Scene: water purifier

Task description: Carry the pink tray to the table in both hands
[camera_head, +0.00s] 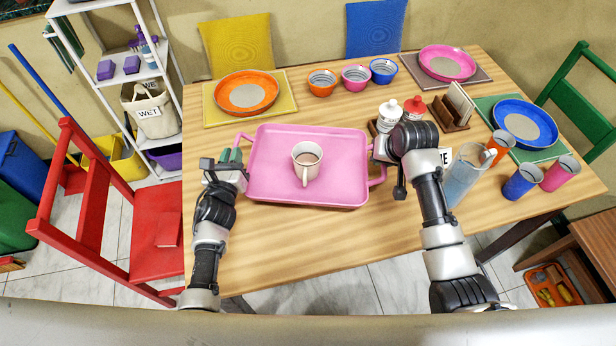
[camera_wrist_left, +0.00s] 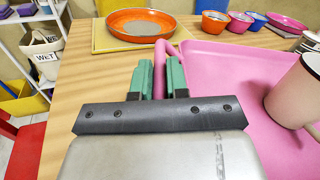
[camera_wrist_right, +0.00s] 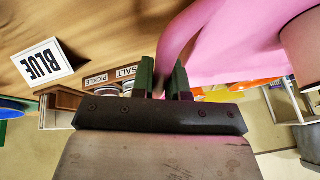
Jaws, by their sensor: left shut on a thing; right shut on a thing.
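The pink tray (camera_head: 262,177) is at the near middle of the wooden table (camera_head: 330,250), over its top. I cannot tell whether it touches the table. A pale cup (camera_head: 307,162) stands upright on it, and also shows in the left wrist view (camera_wrist_left: 294,95). My left gripper (camera_head: 231,160) is shut on the tray's left handle, seen between green fingers in the left wrist view (camera_wrist_left: 160,75). My right gripper (camera_wrist_right: 166,80) is shut on the tray's right handle; in the head view my right wrist hides its fingers.
An orange plate (camera_head: 245,93) and several bowls (camera_head: 355,77) lie behind the tray. A condiment caddy (camera_head: 389,115), a clear pitcher (camera_head: 466,175) and tumblers (camera_head: 523,181) stand to the right. A red chair (camera_head: 85,200) is at left. The table's front-left is clear.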

